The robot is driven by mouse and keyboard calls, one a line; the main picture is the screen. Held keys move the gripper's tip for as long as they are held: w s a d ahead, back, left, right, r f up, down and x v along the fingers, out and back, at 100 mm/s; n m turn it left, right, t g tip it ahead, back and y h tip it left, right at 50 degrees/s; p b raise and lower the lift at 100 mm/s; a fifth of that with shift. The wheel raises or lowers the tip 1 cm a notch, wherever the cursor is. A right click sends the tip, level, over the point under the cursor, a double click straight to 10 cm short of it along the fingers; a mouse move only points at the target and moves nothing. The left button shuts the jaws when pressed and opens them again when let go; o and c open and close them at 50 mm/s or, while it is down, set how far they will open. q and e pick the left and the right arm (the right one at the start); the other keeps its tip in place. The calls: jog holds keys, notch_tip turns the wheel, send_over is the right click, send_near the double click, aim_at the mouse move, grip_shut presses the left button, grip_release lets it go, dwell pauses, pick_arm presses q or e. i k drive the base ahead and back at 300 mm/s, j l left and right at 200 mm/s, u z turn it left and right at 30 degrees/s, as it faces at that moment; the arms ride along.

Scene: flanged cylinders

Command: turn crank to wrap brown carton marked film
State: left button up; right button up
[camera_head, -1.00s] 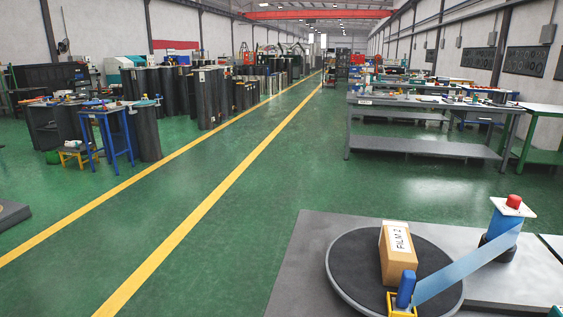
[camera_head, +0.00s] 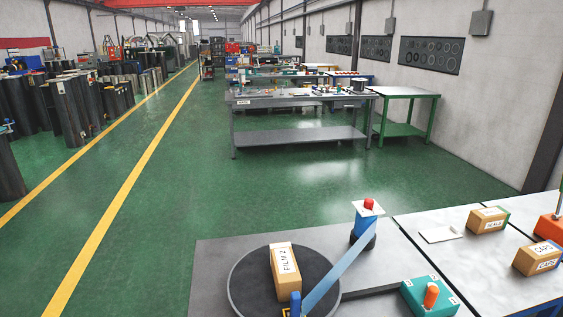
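The brown carton (camera_head: 284,273), with a white label reading "FILM 2", stands on the dark round turntable (camera_head: 248,283). A blue film strip (camera_head: 336,272) runs from a blue roll with a red knob on top (camera_head: 367,222) down to a blue peg (camera_head: 295,302) in a yellow frame at the turntable's front edge. The film passes beside the carton. A teal box (camera_head: 428,297) with an upright orange handle (camera_head: 431,296) stands to the right, joined towards the turntable by a dark bar. Neither gripper is in view.
Two more cartons, one marked SEALS (camera_head: 486,220) and one marked CAPS (camera_head: 537,259), stand on the grey tables at right. A white sheet (camera_head: 440,234) and an orange object (camera_head: 552,228) are there too. Green floor lies clear beyond.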

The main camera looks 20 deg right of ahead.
aim_at(432, 290)
jog(key=z, duration=1.85)
